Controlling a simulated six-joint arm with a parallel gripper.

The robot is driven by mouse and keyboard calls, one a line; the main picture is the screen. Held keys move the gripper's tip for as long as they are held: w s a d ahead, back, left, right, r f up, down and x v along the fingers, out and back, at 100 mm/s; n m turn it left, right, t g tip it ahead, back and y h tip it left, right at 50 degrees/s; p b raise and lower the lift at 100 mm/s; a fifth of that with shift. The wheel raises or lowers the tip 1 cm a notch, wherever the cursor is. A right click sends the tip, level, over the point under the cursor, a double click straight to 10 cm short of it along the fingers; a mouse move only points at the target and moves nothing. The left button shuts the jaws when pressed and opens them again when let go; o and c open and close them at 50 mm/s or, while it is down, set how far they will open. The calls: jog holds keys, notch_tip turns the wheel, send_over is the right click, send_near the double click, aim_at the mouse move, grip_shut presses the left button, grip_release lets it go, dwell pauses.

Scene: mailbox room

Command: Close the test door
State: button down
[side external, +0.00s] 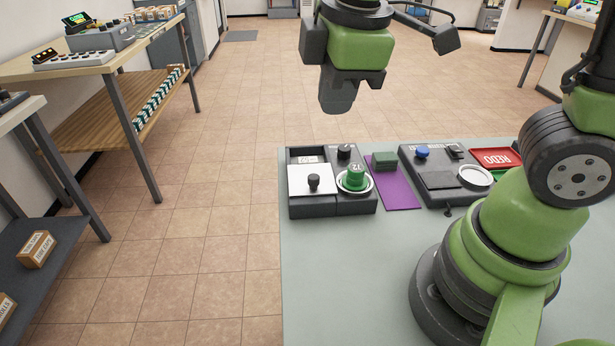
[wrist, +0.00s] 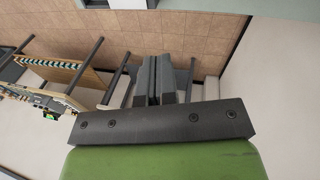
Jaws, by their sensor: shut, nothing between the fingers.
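A dark grey box (side external: 333,207) stands at the left end of the table, seen in the side external view. On its left half is a white panel (side external: 300,183) with a black knob (side external: 313,181), which looks like the test door. A small white label (side external: 311,159) lies behind it, too small to read surely. I cannot tell whether the panel is fully closed. My gripper (side external: 338,104) hangs above and behind the box, well apart from it, and holds nothing. In the wrist view its fingers (wrist: 154,64) are together. The box is not visible there.
Right of the panel, the box carries a green knob (side external: 355,178) and a black knob (side external: 345,152). A purple mat (side external: 398,194) with a green block (side external: 385,160), a second dark box (side external: 437,180) and a red tray (side external: 495,158) lie farther right. The table's front (side external: 340,280) is clear.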

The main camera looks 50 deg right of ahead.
aim_at(307, 165)
jog(key=w+a+f+n+g+h, duration=0.1)
jog(key=w+a+f+n+h, duration=0.3)
jog(key=f+n, duration=0.6)
jog(key=shift+n+y, duration=0.5)
jog(key=shift+n, duration=0.1)
jog(key=w+d+f, duration=0.1)
jog(key=d+f, duration=0.1)
jog(key=f, duration=0.1)
jog(key=w+d+f, duration=0.1)
jog(key=d+f, duration=0.1)
jog(key=w+d+f, duration=0.1)
jog(key=d+f, duration=0.1)
jog(key=f, duration=0.1)
jog(key=shift+d+f, duration=0.15)
jog(key=shift+f, duration=0.15)
jog(key=shift+w+d, duration=0.1)
jog(key=shift+d, duration=0.4)
jog(key=w+d, duration=0.6)
jog(key=shift+w+d, duration=0.1)
jog(key=shift+d, duration=0.05)
